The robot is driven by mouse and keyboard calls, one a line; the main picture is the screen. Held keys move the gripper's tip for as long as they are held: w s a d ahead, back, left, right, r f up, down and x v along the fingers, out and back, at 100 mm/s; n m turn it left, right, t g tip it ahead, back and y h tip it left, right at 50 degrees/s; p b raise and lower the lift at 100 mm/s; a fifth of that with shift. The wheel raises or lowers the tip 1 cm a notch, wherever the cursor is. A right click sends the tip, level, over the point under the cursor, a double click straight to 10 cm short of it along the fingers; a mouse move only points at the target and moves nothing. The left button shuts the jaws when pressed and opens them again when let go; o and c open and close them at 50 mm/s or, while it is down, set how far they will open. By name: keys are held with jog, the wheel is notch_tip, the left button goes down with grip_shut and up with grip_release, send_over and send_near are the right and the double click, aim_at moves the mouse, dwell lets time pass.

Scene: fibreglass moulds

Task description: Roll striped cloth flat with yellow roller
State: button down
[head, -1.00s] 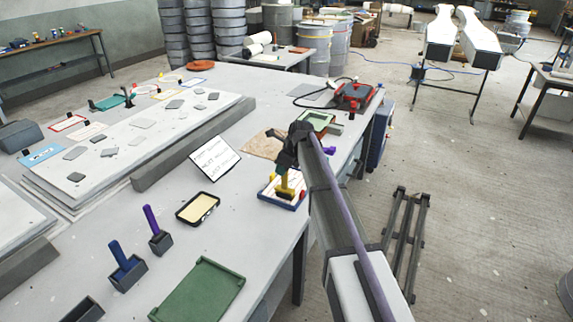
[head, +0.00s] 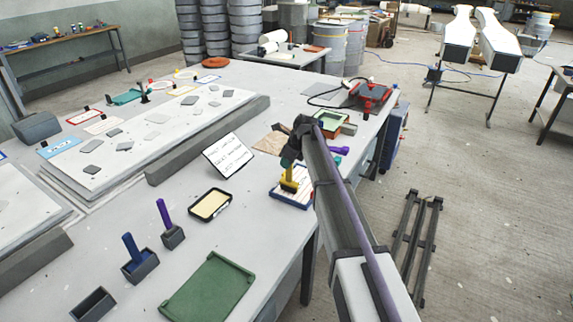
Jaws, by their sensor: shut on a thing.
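My gripper (head: 291,161) is shut on the yellow roller (head: 289,182) and holds it with the handle pointing up. The roller's head is over the blue-rimmed tray (head: 294,206) near the table's right edge. The pale striped cloth (head: 283,195) lies in this tray, partly hidden behind the roller and my arm. The roller seems to be at or just above the cloth; I cannot tell whether it touches. The cloth's flatness is too small to judge.
A written card (head: 228,155) and a black tray with a cream inside (head: 210,205) are left of the roller. Blue (head: 133,249) and purple (head: 164,213) handled tools stand in holders. A green tray (head: 207,288) lies in front. A purple-handled thing (head: 338,151) lies beyond my arm.

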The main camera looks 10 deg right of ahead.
jog(key=shift+w+d, duration=3.3)
jog(key=shift+w, duration=0.7)
jog(key=s+a, duration=0.7)
jog(key=s, duration=0.2)
jog(key=shift+s+a, duration=0.25)
jog(key=shift+a, duration=0.1)
notch_tip(320, 180, up, 6)
jog(key=p, duration=0.6)
jog(key=shift+w, duration=0.1)
